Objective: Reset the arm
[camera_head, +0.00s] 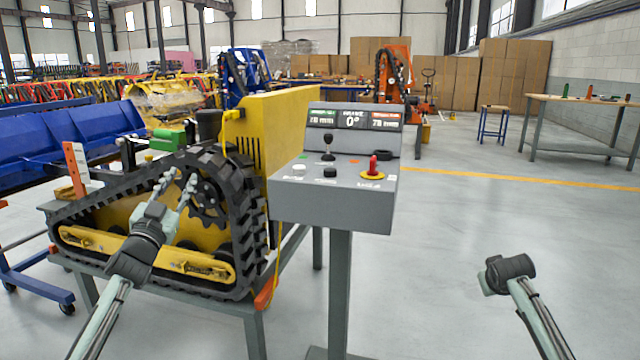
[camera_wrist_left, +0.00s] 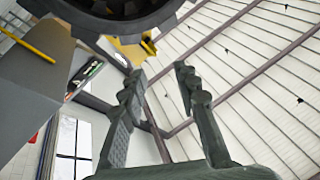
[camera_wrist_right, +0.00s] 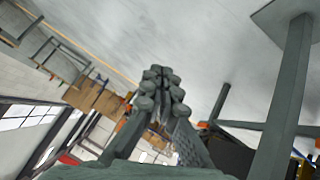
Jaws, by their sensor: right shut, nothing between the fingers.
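My left gripper (camera_head: 179,181) is in front of the yellow tracked carrier (camera_head: 200,243), its fingers pointing up near the upper track. In the left wrist view its fingers (camera_wrist_left: 157,78) are spread with nothing between them, and part of the dark track shows above. My right arm comes in at the lower right of the head view, over bare floor; its fingers cannot be made out there. In the right wrist view the right gripper's fingers (camera_wrist_right: 160,82) are together and empty. A grey control console (camera_head: 335,200) with a black lever (camera_head: 328,146) and a red knob (camera_head: 373,166) stands between the arms.
The carrier rests on a grey stand (camera_head: 255,335). The console is on a post (camera_head: 340,290). A blue frame (camera_head: 40,280) is at the left. A workbench (camera_head: 580,100) and stool (camera_head: 493,120) stand far right. The floor right of the console is clear.

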